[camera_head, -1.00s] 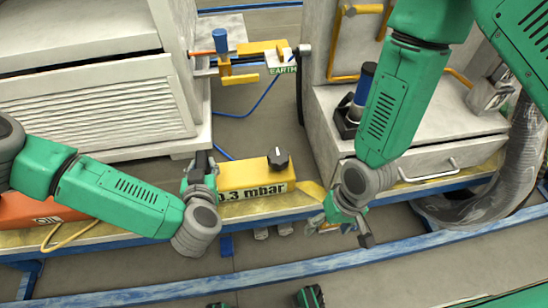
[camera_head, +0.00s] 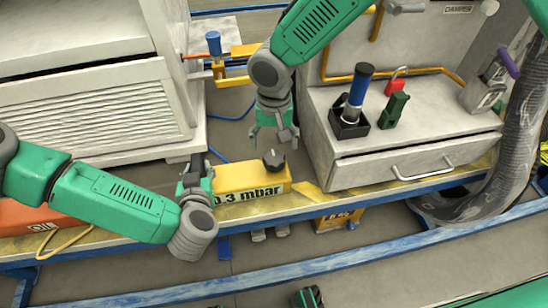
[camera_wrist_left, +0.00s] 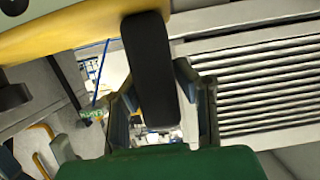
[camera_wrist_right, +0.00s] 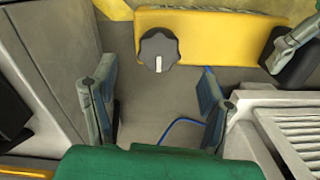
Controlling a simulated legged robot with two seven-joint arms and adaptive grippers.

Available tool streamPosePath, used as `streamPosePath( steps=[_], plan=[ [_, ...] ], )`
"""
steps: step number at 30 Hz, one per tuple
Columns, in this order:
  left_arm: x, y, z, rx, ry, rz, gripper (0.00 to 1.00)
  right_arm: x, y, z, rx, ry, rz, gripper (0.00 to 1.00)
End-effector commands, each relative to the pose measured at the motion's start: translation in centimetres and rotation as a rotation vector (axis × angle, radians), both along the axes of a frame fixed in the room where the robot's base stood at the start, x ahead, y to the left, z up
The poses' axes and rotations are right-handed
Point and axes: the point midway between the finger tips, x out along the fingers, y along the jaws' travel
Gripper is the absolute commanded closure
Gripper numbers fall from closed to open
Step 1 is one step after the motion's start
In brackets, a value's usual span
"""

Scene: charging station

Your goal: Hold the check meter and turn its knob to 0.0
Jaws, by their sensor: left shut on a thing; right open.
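The yellow check meter (camera_head: 248,182) lies on the shelf edge in the head view, its label reading about "0.3 mbar" with the first digit partly hidden by my left gripper. Its black knob (camera_head: 274,160) stands at the right end of its top; in the right wrist view the knob (camera_wrist_right: 158,49) has a white mark pointing down the picture. My left gripper (camera_head: 196,178) is shut on the meter's black handle (camera_wrist_left: 150,70) at its left end. My right gripper (camera_head: 275,140) is open and empty, just behind and above the knob, fingers apart from it.
A grey cabinet with louvres (camera_head: 100,115) stands left and a grey drawer unit (camera_head: 400,160) right. On the unit are a blue-handled tool in a black holder (camera_head: 352,105), a green item (camera_head: 395,108) and a red padlock (camera_head: 396,85). A blue rail (camera_head: 330,262) runs in front.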

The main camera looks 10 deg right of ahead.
Motion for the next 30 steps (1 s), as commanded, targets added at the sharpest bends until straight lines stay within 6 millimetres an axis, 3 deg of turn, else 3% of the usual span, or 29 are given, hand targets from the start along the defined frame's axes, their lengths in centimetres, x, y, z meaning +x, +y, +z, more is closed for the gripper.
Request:
streamPosePath(
  steps=[3,10,23,27,30],
  plan=[
    [0.0,0.0,-0.1,0.001,0.002,0.001,0.98,-0.1,0.0,-2.6,0.000,0.004,0.000,0.32],
    [0.0,0.1,-0.1,0.001,0.002,0.001,0.98,-0.1,0.0,-6.0,0.000,0.002,0.000,0.32],
    [0.0,0.1,-0.1,0.001,0.002,0.001,0.98,-0.1,0.0,-7.0,0.000,0.000,0.000,0.32],
    [0.0,0.1,-0.1,0.001,0.002,0.001,0.98,0.0,0.0,-7.0,0.000,0.000,0.001,0.78],
    [0.0,0.1,-0.1,0.001,0.002,0.001,0.98,0.0,0.0,-7.0,0.000,0.000,0.001,0.81]
  ],
)
